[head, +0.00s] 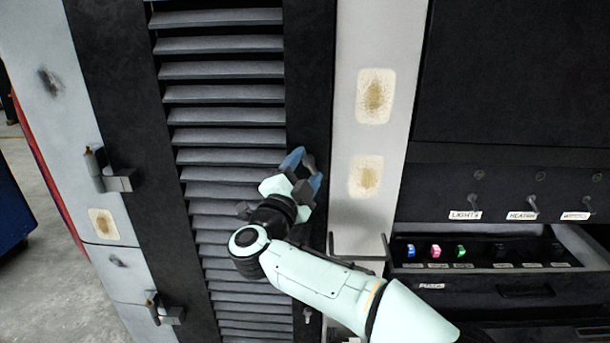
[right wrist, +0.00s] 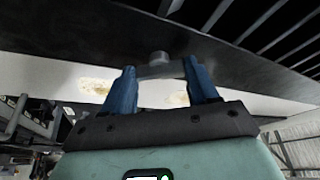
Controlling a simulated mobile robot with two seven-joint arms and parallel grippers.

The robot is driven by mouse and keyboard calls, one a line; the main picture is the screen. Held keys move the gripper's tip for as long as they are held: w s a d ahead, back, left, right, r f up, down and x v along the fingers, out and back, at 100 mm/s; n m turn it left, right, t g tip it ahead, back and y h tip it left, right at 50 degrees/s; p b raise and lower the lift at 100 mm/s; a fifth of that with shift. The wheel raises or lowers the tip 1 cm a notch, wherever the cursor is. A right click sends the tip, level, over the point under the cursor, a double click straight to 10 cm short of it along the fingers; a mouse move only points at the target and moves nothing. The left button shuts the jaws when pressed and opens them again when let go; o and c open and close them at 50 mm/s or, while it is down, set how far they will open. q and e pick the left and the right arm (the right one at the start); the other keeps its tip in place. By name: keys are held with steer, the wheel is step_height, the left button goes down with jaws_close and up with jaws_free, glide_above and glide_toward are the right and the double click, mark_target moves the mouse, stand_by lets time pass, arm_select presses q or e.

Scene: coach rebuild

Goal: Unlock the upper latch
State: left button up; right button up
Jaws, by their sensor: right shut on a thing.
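The upper latch (head: 309,161) is a small grey turn handle on the dark right-hand frame of the louvred door (head: 306,60). My right gripper (head: 303,168) is at this latch, its blue fingers shut on it. In the right wrist view the latch (right wrist: 160,66) shows as a grey bar with a round pivot, lying between the two blue fingertips of the gripper (right wrist: 161,76). The gripper and arm hide part of the latch in the head view. A similar lower latch (head: 307,313) sits further down the same frame. My left gripper is not in view.
A pale post (head: 380,40) with two worn patches stands right of the door. Further right, an open fuse drawer (head: 530,290) juts out below labelled switches (head: 532,205). Open floor (head: 50,255) shows at lower left.

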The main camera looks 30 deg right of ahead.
steer(key=m+g, duration=0.1)
steer(key=m, duration=0.3)
steer(key=shift+a+r, duration=0.1)
steer(key=shift+r, duration=0.05)
steer(key=shift+r+m+g+y, duration=0.1)
steer(key=shift+m+g+y, duration=0.5)
steer(key=shift+m, duration=0.8)
steer(key=o, duration=1.1)
steer(key=shift+c, duration=0.2)
steer(key=b+v, duration=0.1)
steer(key=v, duration=1.2)
steer(key=shift+b, duration=0.35)
